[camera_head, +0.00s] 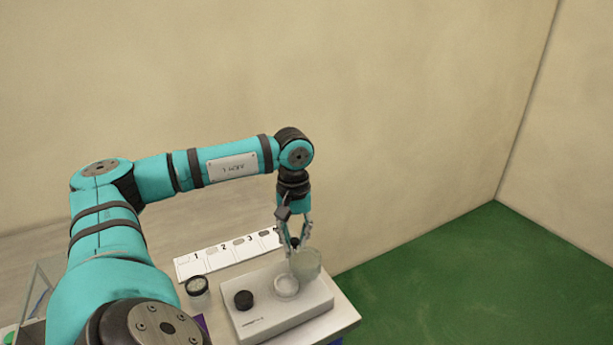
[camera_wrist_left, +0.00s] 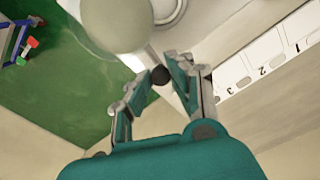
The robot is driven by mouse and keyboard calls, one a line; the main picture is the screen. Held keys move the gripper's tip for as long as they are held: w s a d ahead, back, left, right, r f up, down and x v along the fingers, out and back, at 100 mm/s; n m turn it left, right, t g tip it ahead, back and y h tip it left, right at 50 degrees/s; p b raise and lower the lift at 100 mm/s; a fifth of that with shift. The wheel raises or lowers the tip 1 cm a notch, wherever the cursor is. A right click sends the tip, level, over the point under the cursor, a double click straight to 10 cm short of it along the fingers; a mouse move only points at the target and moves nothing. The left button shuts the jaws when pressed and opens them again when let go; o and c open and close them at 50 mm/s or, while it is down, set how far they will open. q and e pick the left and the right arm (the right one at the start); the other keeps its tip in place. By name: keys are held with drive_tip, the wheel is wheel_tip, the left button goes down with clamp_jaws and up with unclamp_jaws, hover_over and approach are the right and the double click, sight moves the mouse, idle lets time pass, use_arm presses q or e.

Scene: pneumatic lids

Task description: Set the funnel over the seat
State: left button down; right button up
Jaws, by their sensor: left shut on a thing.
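The funnel (camera_head: 307,263) is a pale, translucent, wide-mouthed piece, and my left gripper (camera_head: 294,246) is shut on it. It hangs over the back right part of a white box-shaped unit (camera_head: 305,306). The seat looks to be the pale round ring (camera_head: 286,286) on top of that unit, just to the front left of the funnel. In the left wrist view the funnel (camera_wrist_left: 115,22) is a large pale round shape beyond the fingertips (camera_wrist_left: 165,62), covering part of the ring (camera_wrist_left: 170,10). I cannot tell the gap between funnel and ring. My right gripper is not in view.
A black knob (camera_head: 243,300) stands on the unit left of the ring. A dark round thing (camera_wrist_left: 160,77) shows between the fingers. A clear jar with a dark top (camera_head: 197,286) stands left of the unit. A numbered white strip (camera_head: 225,252) lies behind. Green floor (camera_head: 450,280) is open at right.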

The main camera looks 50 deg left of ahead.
use_arm(q)
drive_tip(key=m, duration=0.1)
drive_tip(key=s+m+b, duration=0.1)
drive_tip(key=m, duration=0.1)
drive_tip(key=shift+s+a+b, duration=0.15)
drive_tip(key=shift+a+b, duration=0.15)
drive_tip(key=shift+a, duration=0.1)
drive_tip(key=shift+s+a+r+m, duration=0.1)
drive_tip(key=shift+m, duration=0.3)
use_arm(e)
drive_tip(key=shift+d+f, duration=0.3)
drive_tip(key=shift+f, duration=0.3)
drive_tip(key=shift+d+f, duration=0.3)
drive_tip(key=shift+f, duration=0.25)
use_arm(q)
drive_tip(key=c, duration=1.2)
unclamp_jaws()
drive_tip(key=shift+o, duration=0.2)
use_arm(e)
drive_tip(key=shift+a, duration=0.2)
use_arm(q)
wheel_tip(320, 180, up, 8)
drive_tip(key=shift+f, duration=0.25)
